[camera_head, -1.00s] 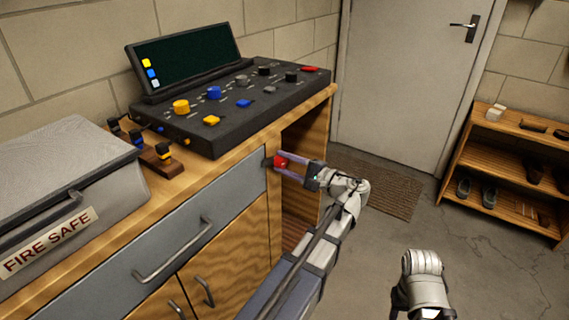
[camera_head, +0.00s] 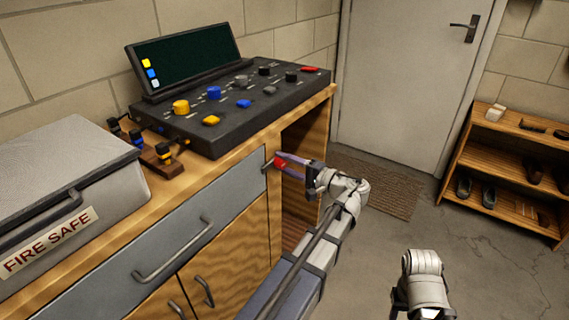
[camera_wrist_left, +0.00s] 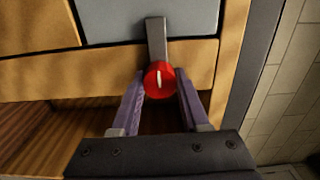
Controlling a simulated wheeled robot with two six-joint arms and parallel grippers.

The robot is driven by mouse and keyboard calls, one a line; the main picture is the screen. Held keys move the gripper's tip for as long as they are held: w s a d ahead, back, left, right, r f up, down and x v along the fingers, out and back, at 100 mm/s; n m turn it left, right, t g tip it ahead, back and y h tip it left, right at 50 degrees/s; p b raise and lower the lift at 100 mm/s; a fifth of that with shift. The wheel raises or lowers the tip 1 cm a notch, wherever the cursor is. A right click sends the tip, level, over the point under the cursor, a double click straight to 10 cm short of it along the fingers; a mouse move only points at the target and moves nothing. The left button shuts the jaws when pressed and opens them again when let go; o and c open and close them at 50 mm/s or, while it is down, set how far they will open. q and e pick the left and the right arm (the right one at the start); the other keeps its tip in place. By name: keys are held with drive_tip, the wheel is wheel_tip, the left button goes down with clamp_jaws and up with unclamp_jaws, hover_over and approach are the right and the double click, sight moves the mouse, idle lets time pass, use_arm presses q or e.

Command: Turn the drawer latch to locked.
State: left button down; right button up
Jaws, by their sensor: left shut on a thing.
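The drawer latch is a red round knob (camera_head: 281,162) with a white line, at the right end of the grey drawer front (camera_head: 205,222). In the left wrist view the red knob (camera_wrist_left: 160,79) sits between the two purple fingers, its white line near upright. A grey bar (camera_wrist_left: 156,38) runs from the knob up onto the grey drawer front. My left gripper (camera_head: 281,164) is shut on the knob; it also shows in the left wrist view (camera_wrist_left: 161,90). My right arm shows at the lower right in the head view, but its fingers are not visible.
A black control panel (camera_head: 235,125) with coloured knobs and a screen stands on the wooden bench. A grey fire safe box (camera_head: 60,160) sits at the left. A shoe rack (camera_head: 510,165) stands at the right beside a door (camera_head: 405,80).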

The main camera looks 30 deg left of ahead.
use_arm(q)
drive_tip(key=shift+c, duration=2)
unclamp_jaws()
drive_tip(key=shift+d, duration=0.1)
drive_tip(key=d, duration=0.7)
drive_tip(key=shift+s+d, duration=0.3)
drive_tip(key=shift+s, duration=0.05)
drive_tip(key=shift+f, duration=0.1)
